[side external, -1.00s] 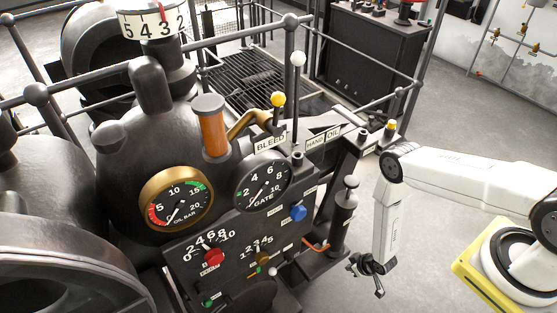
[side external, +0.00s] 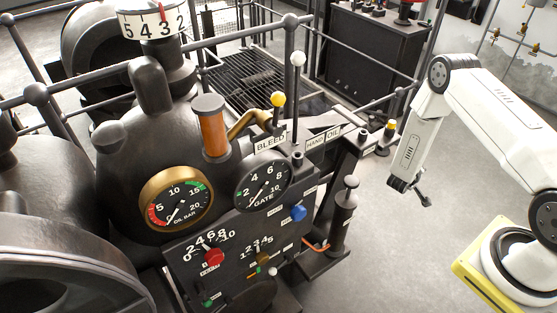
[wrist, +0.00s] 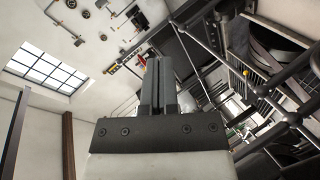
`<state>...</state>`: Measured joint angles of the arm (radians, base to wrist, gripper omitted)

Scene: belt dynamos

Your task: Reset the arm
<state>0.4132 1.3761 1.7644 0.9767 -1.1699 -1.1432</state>
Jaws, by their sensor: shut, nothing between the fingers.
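My gripper (side external: 423,196) hangs at the end of the white arm, at the right of the side external view. It is in open air, right of the machine's control panel (side external: 235,250) and touching nothing. In the wrist view my gripper (wrist: 158,62) points away from the camera, its two dark fingers together with nothing between them. Beyond the fingers are a pale wall and the metal railings.
The dark machine carries an oil gauge (side external: 176,199), a gate gauge (side external: 263,182), a red knob (side external: 213,256), a blue knob (side external: 298,213) and a yellow-tipped lever (side external: 278,99). A dark cabinet (side external: 365,60) stands behind railings. The floor (side external: 400,265) below my gripper is clear.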

